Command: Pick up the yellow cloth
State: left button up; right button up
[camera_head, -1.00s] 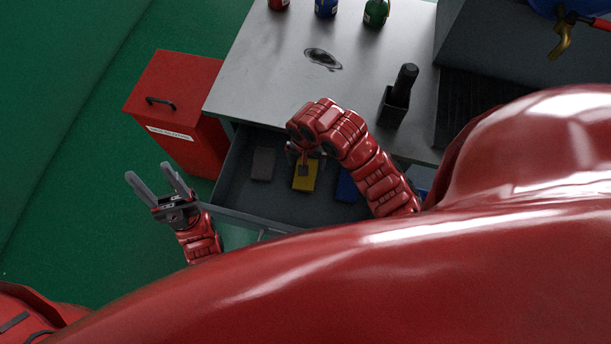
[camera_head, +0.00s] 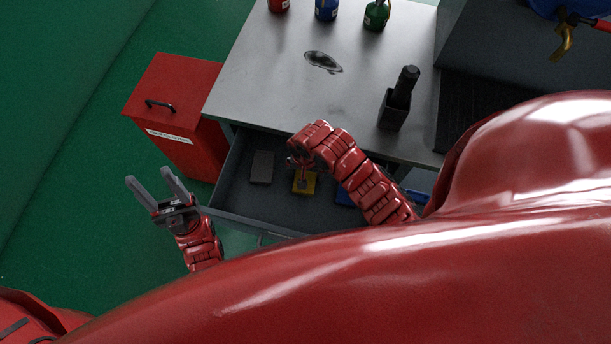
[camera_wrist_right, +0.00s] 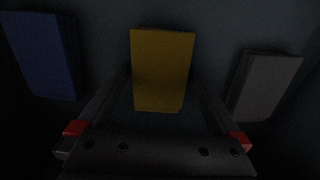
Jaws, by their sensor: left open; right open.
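The yellow cloth (camera_head: 304,187) is a flat folded block in the open drawer (camera_head: 236,197), partly hidden by my right gripper in the head view. In the right wrist view the yellow cloth (camera_wrist_right: 161,70) lies flat, centred between the fingers. My right gripper (camera_wrist_right: 160,108) is open, its fingers on either side of the cloth. I cannot tell whether they touch it. In the head view its fingers are mostly hidden under the red wrist. My left gripper (camera_head: 153,184) is open and empty, left of the drawer over the floor.
A grey cloth (camera_head: 262,167) and a blue cloth (camera_head: 346,193) lie beside the yellow one. A red bin (camera_head: 180,110) stands left of the workbench (camera_head: 270,75). A black holder (camera_head: 394,108), several bottles and a dark stain (camera_head: 323,62) are on the benchtop.

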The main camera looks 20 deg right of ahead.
jog(key=c, duration=1.1)
jog(key=shift+r, duration=0.1)
jog(key=shift+c, duration=0.2)
jog(key=shift+r, duration=0.55)
notch_tip(320, 180, up, 4)
jog(key=shift+f+b, duration=0.1)
jog(key=shift+b, duration=0.4)
notch_tip(320, 180, up, 5)
jog(key=p, duration=0.3)
